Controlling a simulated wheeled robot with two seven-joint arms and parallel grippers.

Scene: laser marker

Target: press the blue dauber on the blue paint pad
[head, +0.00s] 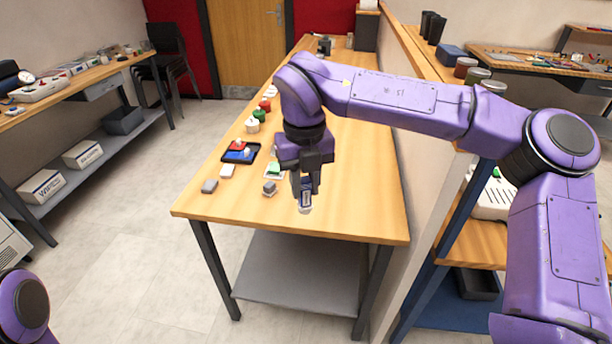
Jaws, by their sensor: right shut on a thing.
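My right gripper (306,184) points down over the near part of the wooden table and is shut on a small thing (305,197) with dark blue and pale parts. Its rounded pale lower end shows below the fingers; I cannot tell for certain that it is the blue dauber. A black tray (228,158) to the left of the gripper holds red and blue pieces. The blue piece (236,155), which may be the blue paint pad, is small in the picture. My left gripper is out of view; only part of that arm shows at the lower left.
A green-topped piece (274,170), a grey block (269,188), a white block (227,171) and another grey block (210,186) lie nearby. Red (265,104) and green (259,115) pieces stand farther back. The table's (360,200) right part is clear beside a partition.

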